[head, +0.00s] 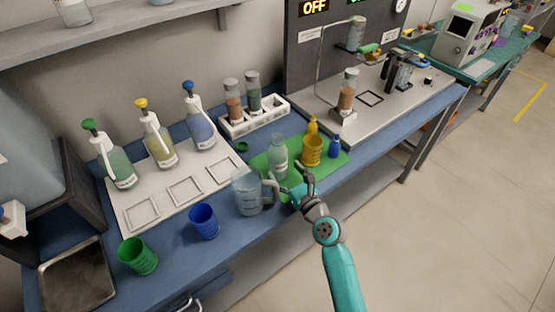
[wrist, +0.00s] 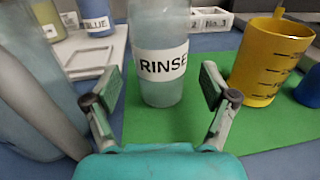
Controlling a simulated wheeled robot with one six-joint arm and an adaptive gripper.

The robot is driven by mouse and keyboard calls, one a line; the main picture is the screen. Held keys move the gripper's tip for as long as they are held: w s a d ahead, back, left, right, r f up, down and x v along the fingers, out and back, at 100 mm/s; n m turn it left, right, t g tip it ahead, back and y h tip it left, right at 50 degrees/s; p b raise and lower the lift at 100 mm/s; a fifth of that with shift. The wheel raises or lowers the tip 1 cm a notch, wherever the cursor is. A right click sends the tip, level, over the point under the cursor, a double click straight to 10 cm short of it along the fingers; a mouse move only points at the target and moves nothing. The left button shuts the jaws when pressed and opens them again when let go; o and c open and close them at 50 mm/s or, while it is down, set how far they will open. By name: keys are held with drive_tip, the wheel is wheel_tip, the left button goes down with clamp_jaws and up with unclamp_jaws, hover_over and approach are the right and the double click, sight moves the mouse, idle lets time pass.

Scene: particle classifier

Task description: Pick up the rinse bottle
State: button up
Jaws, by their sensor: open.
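The rinse bottle (wrist: 160,55) is a clear, pale bottle with a white label reading RINSE. It stands upright on a green mat (wrist: 205,125). In the head view the rinse bottle (head: 278,158) stands at the left part of the mat, behind the handle of a clear jug. My gripper (head: 298,186) is in front of the bottle, at the mat's front edge. In the wrist view my gripper (wrist: 167,88) is open, its two fingers apart with the bottle centred beyond them. The bottle's top is cut off in the wrist view.
A clear jug (head: 247,192) stands close at my gripper's left. A yellow cup (head: 312,151) and small blue bottle (head: 335,147) stand on the mat's right. Blue (head: 204,222) and green (head: 138,257) cups stand at the front left. Pump bottles stand behind on a white tray (head: 160,187).

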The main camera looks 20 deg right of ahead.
drive_tip(key=shift+w+a+r, duration=0.1)
drive_tip(key=shift+w+a, duration=0.1)
drive_tip(key=shift+w, duration=0.9)
drive_tip(key=shift+w+a, duration=0.2)
drive_tip(key=shift+w, duration=0.95)
drive_tip(key=shift+w+a+r, duration=0.1)
drive_tip(key=shift+w+a, duration=0.1)
drive_tip(key=shift+w, duration=0.9)
drive_tip(key=c, duration=1.5)
drive_tip(key=shift+o, duration=0.2)
drive_tip(key=shift+r, duration=0.1)
drive_tip(key=shift+r, duration=4.75)
drive_tip(key=shift+r, duration=0.15)
